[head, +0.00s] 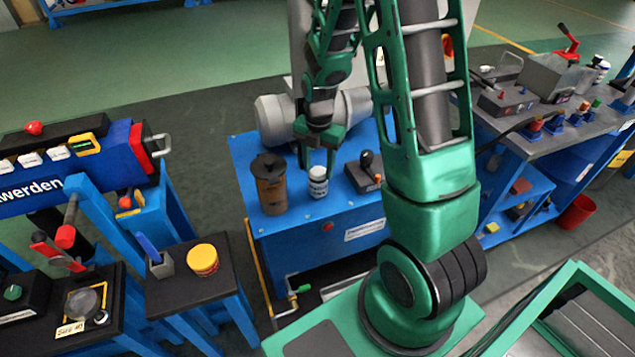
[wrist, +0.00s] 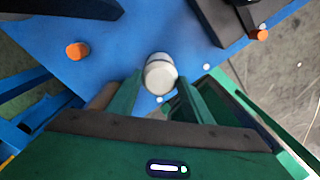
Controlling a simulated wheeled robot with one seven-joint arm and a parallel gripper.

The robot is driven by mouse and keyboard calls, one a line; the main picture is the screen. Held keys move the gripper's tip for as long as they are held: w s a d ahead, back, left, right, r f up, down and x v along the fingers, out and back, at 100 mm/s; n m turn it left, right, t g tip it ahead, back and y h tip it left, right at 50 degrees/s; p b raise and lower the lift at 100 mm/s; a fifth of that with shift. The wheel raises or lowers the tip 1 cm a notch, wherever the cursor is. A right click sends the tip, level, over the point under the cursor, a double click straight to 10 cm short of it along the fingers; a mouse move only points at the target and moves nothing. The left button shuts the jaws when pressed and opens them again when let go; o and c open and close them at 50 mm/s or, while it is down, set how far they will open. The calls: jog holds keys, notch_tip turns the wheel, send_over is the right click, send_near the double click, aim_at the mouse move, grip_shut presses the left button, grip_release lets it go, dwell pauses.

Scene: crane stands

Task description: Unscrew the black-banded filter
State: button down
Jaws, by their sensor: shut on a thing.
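The black-banded filter (head: 318,183) is a small white cylinder with a dark band, upright on the blue bench (head: 325,208) in the head view. In the wrist view the filter (wrist: 160,74) shows its pale round top between the fingertips. My gripper (head: 319,168) comes down from above with its green fingers on either side of the filter, shut on it. In the wrist view the gripper (wrist: 160,82) shows both fingers reaching to the filter's sides. The filter's lower end and any thread are hidden.
A brown canister with a black lid (head: 270,185) stands close left of the filter. A black lever box (head: 368,172) stands close to its right. A grey motor-like cylinder (head: 275,118) lies behind. A yellow-lidded tub (head: 203,260) is on the left stand.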

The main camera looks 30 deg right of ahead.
dwell(0.3)
jog(key=n, duration=0.5)
jog(key=c, duration=0.8)
grip_release()
jog(key=shift+c, duration=0.5)
jog(key=shift+c, duration=0.5)
